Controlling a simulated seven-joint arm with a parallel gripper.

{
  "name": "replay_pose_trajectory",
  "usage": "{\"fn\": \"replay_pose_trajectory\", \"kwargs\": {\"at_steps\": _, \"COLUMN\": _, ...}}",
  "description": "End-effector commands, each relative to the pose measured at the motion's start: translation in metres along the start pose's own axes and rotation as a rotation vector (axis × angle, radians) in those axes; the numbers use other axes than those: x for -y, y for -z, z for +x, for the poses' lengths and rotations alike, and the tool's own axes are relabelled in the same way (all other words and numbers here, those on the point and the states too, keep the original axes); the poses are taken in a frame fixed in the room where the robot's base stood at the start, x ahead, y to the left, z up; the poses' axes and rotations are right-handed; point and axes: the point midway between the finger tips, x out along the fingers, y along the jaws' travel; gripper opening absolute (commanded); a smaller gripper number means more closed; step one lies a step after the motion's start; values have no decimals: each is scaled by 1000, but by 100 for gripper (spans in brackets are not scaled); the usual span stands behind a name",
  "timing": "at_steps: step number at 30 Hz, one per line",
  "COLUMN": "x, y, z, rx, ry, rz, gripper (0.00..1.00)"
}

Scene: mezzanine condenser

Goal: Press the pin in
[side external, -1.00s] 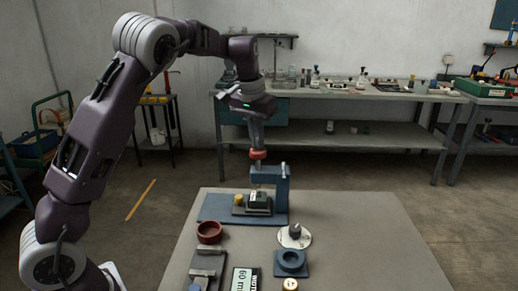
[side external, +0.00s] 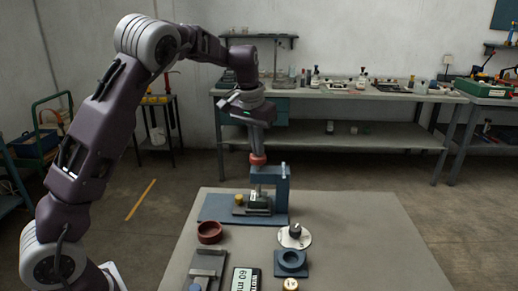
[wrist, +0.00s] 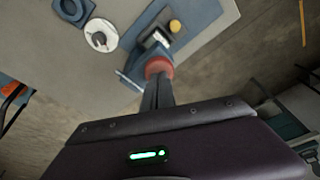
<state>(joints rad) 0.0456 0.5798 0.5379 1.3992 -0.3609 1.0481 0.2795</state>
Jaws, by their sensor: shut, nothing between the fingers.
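The blue press frame (side external: 284,190) stands on a blue base plate (side external: 215,208) at the table's far edge. A red knob (side external: 258,160) tops its ram. My gripper (side external: 258,150) points down with its shut fingers at the top of the knob; nothing is between them. The wrist view also shows the red knob (wrist: 159,66) at the finger ends. Under the ram is a dark green block (side external: 259,204) with a pale label. A small yellow cylinder (side external: 239,198) stands left of it. I cannot make out the pin; the ram and block hide that spot.
On the grey table (side external: 350,235) are a red-brown bowl (side external: 209,233), a white disc with a dark knob (side external: 295,238), a blue ring block (side external: 291,262), a grey vise-like fixture (side external: 208,265) and a display reading 60 (side external: 245,280). The table's right side is clear.

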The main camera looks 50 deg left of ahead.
Motion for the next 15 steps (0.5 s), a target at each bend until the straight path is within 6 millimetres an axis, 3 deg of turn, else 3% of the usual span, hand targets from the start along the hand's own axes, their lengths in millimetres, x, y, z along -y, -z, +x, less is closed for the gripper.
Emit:
{"fn": "replay_pose_trajectory", "kwargs": {"at_steps": 8, "x": 0, "y": -2, "z": 2, "rx": 10, "ry": 2, "rz": 1, "gripper": 0}}
{"fn": "replay_pose_trajectory", "kwargs": {"at_steps": 15, "x": 0, "y": 4, "z": -23, "rx": 5, "ry": 2, "rz": 1, "gripper": 0}}
